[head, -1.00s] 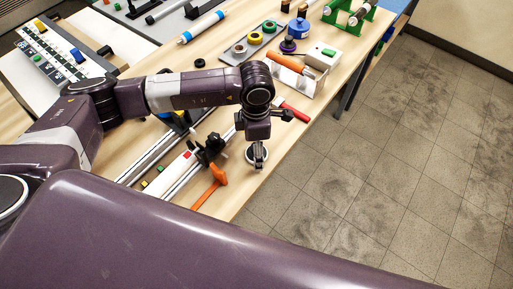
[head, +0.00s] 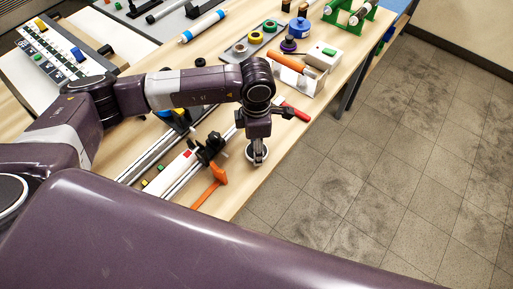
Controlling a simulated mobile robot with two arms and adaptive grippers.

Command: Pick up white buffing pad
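My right gripper is not in view.
An orange-handled tool (head: 212,185) and metal rails (head: 180,180) lie left of the pad. A red-handled tool (head: 296,112) lies just behind the gripper. Floor (head: 400,170) is right of the bench.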

